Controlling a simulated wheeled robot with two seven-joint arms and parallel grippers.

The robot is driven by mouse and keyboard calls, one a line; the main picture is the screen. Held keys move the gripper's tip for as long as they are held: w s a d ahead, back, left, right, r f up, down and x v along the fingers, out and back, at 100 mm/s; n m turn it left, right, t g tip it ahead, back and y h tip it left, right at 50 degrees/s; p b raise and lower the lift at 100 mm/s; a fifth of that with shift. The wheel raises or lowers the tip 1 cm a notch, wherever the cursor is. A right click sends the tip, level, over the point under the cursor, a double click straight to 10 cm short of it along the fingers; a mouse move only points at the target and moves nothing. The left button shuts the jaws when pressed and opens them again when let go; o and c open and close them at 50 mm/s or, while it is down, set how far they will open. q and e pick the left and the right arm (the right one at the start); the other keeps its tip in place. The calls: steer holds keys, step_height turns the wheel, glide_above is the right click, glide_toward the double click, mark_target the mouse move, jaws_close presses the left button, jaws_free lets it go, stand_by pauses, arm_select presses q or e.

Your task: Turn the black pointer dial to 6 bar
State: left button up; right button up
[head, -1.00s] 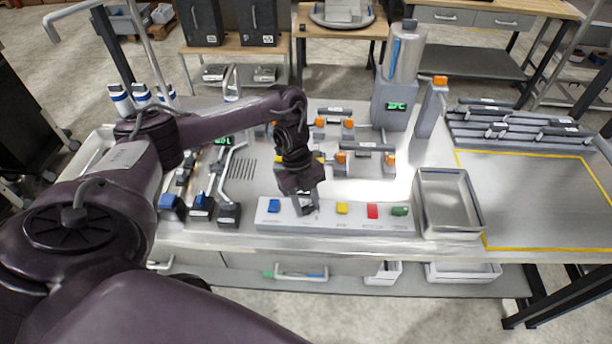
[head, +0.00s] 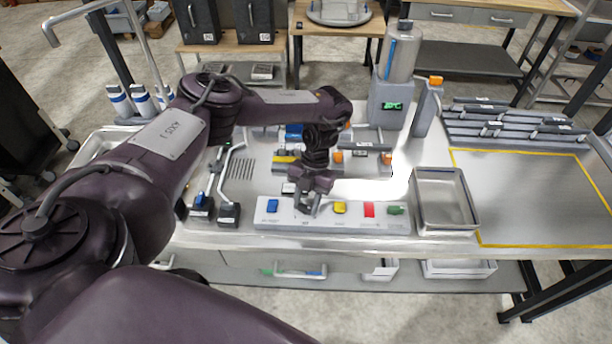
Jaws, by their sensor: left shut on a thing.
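A pale control panel (head: 325,225) runs along the front of the workbench. It carries a blue button (head: 272,205), a yellow button (head: 340,207), a red switch (head: 369,209) and a green switch (head: 395,210). The dial's place is between the blue and yellow buttons. My left gripper (head: 307,206) reaches down there from above, its fingers closed on the black pointer dial. The gripper hides most of the dial, so its pointer and scale cannot be read. My right gripper is not in view.
An empty metal tray (head: 443,228) stands right of the panel, beside a yellow-outlined area (head: 525,195). A dispenser cylinder (head: 399,52) stands behind. Black-based levers (head: 228,213) are left of the panel. Orange-ended fittings (head: 337,157) lie behind the gripper.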

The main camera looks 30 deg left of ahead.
arm_select(q)
steer(key=shift+w+m+y, duration=0.1)
steer(key=shift+m+y, duration=0.4)
steer(key=shift+m, duration=0.7)
steer(key=o, duration=1)
steer(key=shift+d, duration=0.1)
steer(key=b+v, duration=0.1)
steer(key=v, duration=0.6)
steer(key=shift+w+r, duration=0.1)
steer(key=shift+r, duration=0.25)
